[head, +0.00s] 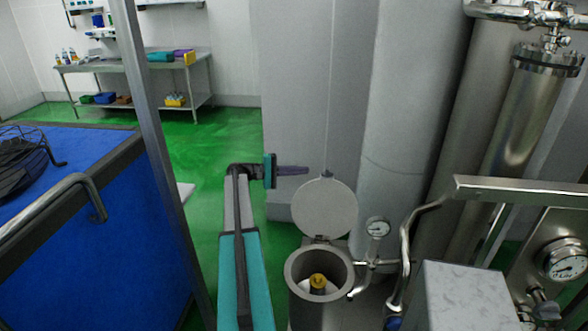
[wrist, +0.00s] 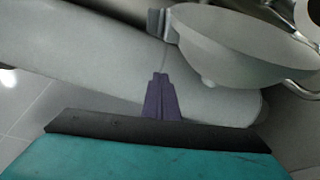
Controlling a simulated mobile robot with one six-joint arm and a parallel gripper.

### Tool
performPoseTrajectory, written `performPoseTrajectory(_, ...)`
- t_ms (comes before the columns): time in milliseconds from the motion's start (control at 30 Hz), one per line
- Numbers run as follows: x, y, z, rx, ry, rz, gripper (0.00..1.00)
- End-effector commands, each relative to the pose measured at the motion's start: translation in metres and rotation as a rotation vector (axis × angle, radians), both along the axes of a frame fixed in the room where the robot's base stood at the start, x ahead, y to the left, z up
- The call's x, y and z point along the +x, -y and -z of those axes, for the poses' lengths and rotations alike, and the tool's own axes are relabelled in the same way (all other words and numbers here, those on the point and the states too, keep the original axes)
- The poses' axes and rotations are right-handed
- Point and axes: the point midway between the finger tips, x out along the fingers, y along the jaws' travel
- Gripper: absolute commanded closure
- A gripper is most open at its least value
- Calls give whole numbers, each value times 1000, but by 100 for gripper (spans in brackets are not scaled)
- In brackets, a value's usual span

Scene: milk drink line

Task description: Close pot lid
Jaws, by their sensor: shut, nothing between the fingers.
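The pot (head: 319,277) is a grey metal cylinder at the lower middle of the head view, with its mouth open. A yellow-capped piece (head: 318,283) sits inside it. The round pot lid (head: 325,209) stands raised, hinged at the rim's far side. In the wrist view the lid (wrist: 228,45) is at the upper right, with a small tab (wrist: 157,24) on its edge. My gripper (head: 306,170) is shut and empty, its purple fingers pointing right, near the lid's top edge. The fingers (wrist: 161,77) also show in the wrist view, apart from the lid in the picture.
A grey metal box (head: 463,296) is at the lower right. Large grey columns (head: 410,110) rise behind the lid. A blue-sided cart (head: 80,215) stands left; green floor lies between.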

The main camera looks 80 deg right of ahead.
Motion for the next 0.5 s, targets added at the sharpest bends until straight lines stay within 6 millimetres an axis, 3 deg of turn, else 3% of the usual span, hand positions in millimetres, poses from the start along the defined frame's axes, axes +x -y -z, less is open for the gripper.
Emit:
performPoseTrajectory(400,-54,25,2,0,0,3,100)
performPoseTrajectory(500,-53,11,-2,-1,0,0,100)
